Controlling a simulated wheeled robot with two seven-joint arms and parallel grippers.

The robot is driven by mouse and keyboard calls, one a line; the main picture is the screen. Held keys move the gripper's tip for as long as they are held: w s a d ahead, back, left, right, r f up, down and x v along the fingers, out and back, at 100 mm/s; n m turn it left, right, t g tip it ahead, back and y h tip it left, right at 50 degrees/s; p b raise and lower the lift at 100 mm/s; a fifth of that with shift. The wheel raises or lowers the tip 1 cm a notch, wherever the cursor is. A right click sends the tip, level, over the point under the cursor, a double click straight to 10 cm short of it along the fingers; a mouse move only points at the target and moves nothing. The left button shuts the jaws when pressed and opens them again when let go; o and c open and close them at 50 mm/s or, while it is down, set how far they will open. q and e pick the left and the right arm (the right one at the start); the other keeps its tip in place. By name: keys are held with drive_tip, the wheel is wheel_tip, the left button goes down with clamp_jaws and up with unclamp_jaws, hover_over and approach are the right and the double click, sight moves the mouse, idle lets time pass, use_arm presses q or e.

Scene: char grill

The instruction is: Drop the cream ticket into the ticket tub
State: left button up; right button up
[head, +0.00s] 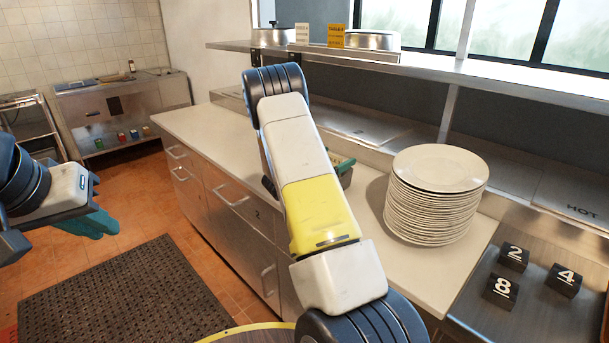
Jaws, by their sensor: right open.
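I cannot make out the ticket tub for sure; my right arm covers part of the counter. My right gripper (344,165) is mostly hidden behind my arm. Only a small green and dark part shows over the counter, left of the plates, and it is open, well below and apart from the cream ticket. My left gripper (94,223) has teal fingers, hangs over the floor at the left, and its opening is unclear.
A tall stack of white plates (436,190) stands on the counter (200,130). Number blocks (514,257) lie at the lower right. A lidded pot (371,40) and a smaller metal pot (272,37) sit on the shelf (480,70). A dark mat (125,300) covers the floor.

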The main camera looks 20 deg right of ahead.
drive_tip(key=v, duration=0.6)
drive_tip(key=shift+a, duration=0.15)
idle(1.1)
drive_tip(key=w+a+r+n+t+y, duration=0.3)
drive_tip(key=w+a+r+t+y, duration=0.15)
drive_tip(key=a+r+y, duration=0.4)
drive_tip(key=s+a+r+n+t+y, duration=0.1)
drive_tip(key=s+a+r+n+y, duration=0.3)
drive_tip(key=s+a+r+y, duration=0.4)
drive_tip(key=s+a+r+n+g+y, duration=0.2)
drive_tip(key=s+a+r+n+y, duration=0.15)
drive_tip(key=s+a, duration=0.6)
drive_tip(key=s+d+f+n+g, duration=0.1)
drive_tip(key=s+f+n+g, duration=0.1)
drive_tip(key=s, duration=0.8)
drive_tip(key=s+d+f+n+g+h, duration=0.1)
drive_tip(key=s+d+f+g, duration=0.1)
drive_tip(key=s, duration=0.9)
drive_tip(key=shift+n, duration=0.35)
drive_tip(key=shift+w+a, duration=0.1)
